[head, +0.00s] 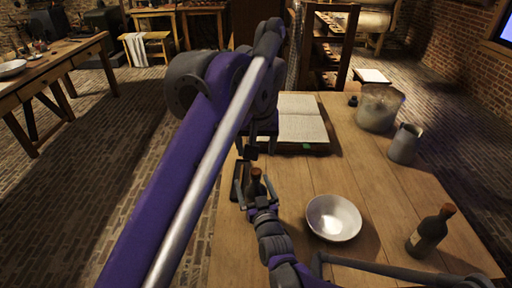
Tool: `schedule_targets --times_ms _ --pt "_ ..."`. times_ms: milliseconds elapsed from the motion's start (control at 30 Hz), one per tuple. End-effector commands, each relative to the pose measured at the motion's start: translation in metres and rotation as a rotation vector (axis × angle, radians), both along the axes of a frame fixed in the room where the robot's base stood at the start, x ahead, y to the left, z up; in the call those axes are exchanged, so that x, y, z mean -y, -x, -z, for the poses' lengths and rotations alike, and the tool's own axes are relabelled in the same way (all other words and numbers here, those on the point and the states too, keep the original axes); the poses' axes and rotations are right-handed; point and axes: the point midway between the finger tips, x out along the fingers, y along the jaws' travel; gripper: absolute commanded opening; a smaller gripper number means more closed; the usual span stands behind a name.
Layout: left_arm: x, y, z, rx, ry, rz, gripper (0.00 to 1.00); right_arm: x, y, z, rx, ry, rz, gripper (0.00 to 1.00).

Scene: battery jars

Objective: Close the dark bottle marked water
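A dark bottle (256,188) with a brownish top stands near the table's left edge. My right gripper (256,186) has its fingers on either side of this bottle; I cannot tell whether they press on it. My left gripper (255,150) hangs just above and behind the bottle, pointing down. Its fingertips are small and dark, and I cannot tell whether they hold anything. A second dark bottle (428,234) with a pale label and a reddish-brown top stands upright at the right front. No label writing is readable, so I cannot tell which bottle is marked water.
The wooden table (365,170) also bears a white bowl (333,218), an open book (301,122), a large grey jar (378,108), a metal jug (404,145) and a small dark object (353,101). A narrow dark tray (237,188) lies by the left edge. The table's middle is clear.

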Motion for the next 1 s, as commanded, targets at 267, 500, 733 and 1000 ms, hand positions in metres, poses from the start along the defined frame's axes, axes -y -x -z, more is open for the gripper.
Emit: schedule_targets --times_ms 267,500,733,1000 --pt "0.0 0.0 0.0 0.0 0.0 0.0 0.71 0.001 0.003 0.0 0.0 0.0 0.0 1.0" --pt "0.0 0.001 -0.004 0.001 0.0 0.0 0.71 0.011 0.04 -0.001 0.0 0.0 0.0 1.0" --pt "0.0 0.001 -0.007 0.002 0.0 0.0 0.71 0.022 0.082 -0.001 0.0 0.0 0.0 1.0" --pt "0.0 0.001 -0.008 0.003 0.0 0.0 0.71 0.028 0.104 0.0 0.0 0.0 0.0 1.0"
